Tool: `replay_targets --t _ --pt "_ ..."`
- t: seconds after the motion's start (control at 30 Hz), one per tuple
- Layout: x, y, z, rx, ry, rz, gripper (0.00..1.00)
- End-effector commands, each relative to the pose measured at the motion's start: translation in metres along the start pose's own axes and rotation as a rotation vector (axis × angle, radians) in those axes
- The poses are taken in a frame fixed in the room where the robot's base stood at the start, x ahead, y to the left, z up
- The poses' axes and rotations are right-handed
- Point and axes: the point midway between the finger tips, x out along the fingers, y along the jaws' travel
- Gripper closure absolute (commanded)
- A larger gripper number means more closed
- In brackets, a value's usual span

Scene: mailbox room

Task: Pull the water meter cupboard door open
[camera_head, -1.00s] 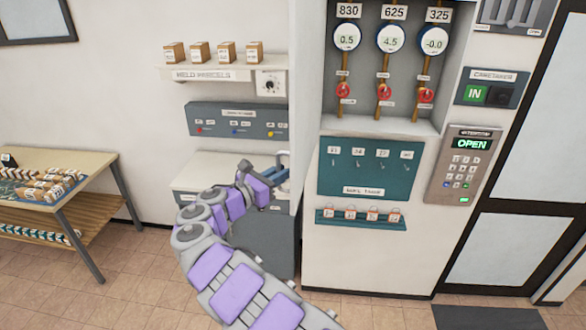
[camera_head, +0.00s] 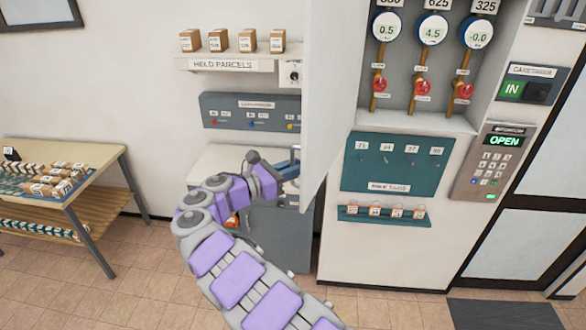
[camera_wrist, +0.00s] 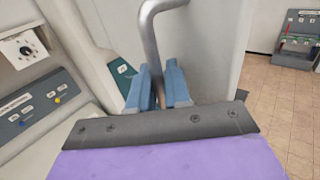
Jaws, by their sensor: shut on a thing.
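The water meter cupboard door (camera_head: 335,110) is a white panel standing open, swung out from the left side of the cupboard. The cupboard interior (camera_head: 440,105) shows three round gauges on brass pipes with red valve wheels. My gripper (camera_head: 291,168) is at the door's free edge, low on the panel. In the wrist view, my gripper's blue fingers (camera_wrist: 157,88) are shut around the grey bent door handle (camera_wrist: 150,35). The door (camera_wrist: 205,50) also fills the middle of that view. The handle is mostly hidden in the head view.
A parcel shelf (camera_head: 222,64) and a grey control panel (camera_head: 250,112) are on the wall left of the door. A key board (camera_head: 395,165) and a keypad reading OPEN (camera_head: 490,165) are below and right of the cupboard. A table (camera_head: 95,155) stands far left; floor between is clear.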

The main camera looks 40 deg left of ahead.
Motion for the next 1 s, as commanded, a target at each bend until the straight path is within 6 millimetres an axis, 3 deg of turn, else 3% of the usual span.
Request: replay_targets --t 0.13,0.17,0.27,0.7,0.87,1.0 --pt "0.001 -0.001 0.000 -0.001 0.000 -0.002 1.00" --pt "0.001 -0.001 0.000 -0.001 0.000 -0.002 0.81" --pt "0.001 -0.001 0.000 -0.001 0.000 -0.002 0.71" --pt "-0.007 0.003 -0.001 -0.001 -0.001 0.002 0.70" --pt "-0.030 0.003 -0.002 -0.001 -0.001 0.003 0.70" --pt "-0.062 0.003 -0.002 0.000 -0.001 0.006 0.70"
